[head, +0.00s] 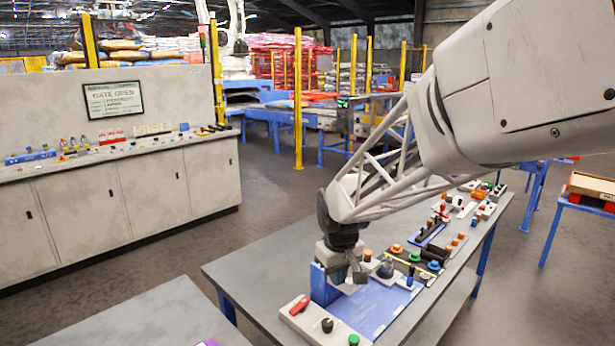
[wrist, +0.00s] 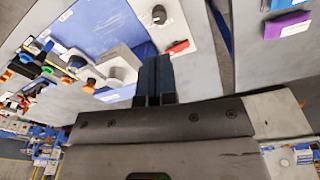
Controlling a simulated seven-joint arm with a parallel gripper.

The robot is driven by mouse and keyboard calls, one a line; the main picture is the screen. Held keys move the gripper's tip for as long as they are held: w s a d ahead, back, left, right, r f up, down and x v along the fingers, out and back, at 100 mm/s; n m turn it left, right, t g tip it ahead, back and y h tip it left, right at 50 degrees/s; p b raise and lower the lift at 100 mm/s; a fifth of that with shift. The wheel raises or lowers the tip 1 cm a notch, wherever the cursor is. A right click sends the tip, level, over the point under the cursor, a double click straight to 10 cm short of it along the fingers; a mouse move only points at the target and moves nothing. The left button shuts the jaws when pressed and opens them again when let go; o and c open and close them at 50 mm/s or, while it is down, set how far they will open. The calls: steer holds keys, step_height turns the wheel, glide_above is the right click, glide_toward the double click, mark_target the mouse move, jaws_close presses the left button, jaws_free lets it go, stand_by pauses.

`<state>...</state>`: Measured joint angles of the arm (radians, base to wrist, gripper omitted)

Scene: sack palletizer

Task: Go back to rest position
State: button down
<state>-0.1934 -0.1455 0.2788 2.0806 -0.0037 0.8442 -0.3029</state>
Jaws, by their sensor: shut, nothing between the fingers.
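My gripper (head: 357,276) is over the near end of the grey table (head: 245,280), just above or beside a blue panel (head: 370,305) there. It is shut with nothing visible in it. In the wrist view its two dark fingers (wrist: 154,80) are together, pointing at a pale panel with a black knob (wrist: 159,14) and a red switch (wrist: 178,47). I cannot tell whether the fingers touch anything.
Control blocks with coloured buttons and knobs line the table, including a green button (head: 354,340) and an orange one (head: 396,248). A grey cabinet (head: 120,190) with a console and a framed screen (head: 113,99) stands at left. The floor (head: 270,215) between is clear.

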steer(key=s+d+r+m, duration=0.2)
steer(key=s+d, duration=0.2)
steer(key=s, duration=0.5)
steer(key=s+d+r+m+t, duration=0.1)
steer(key=s+d+r+m, duration=0.1)
steer(key=s, duration=0.7)
steer(key=s+d+r+m, duration=0.2)
steer(key=s+d, duration=0.3)
steer(key=s, duration=0.5)
steer(key=shift+d+r+t, duration=0.2)
steer(key=shift+d+t, duration=0.1)
steer(key=shift+s, duration=0.1)
